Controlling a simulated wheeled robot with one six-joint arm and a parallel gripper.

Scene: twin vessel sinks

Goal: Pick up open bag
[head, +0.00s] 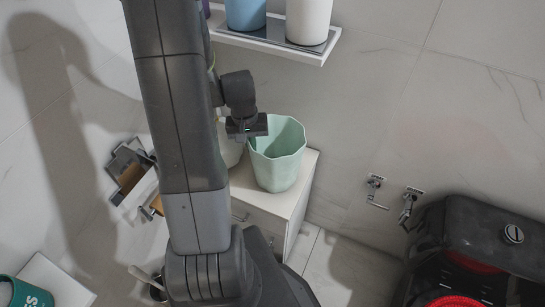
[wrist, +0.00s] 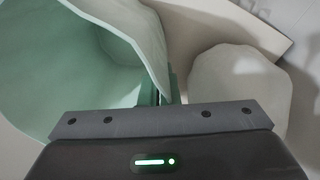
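The open bag (head: 279,167) is mint green, with a wavy open rim, and stands upright on a white cabinet in the head view. In the wrist view the bag (wrist: 60,70) fills the left side, its mouth facing the camera. My gripper (wrist: 161,92) is at the rim, with one finger inside the bag and one outside. The fingers are close together with the thin bag wall between them. In the head view my gripper (head: 250,136) is at the bag's left edge, its fingertips mostly hidden.
The white cabinet (head: 297,196) carries the bag and a pale rounded object (wrist: 240,88) beside it. A wall shelf (head: 318,52) with blue and white containers hangs above. Metal valves (head: 376,187) are on the wall at right. A black case (head: 480,235) with red contents stands lower right.

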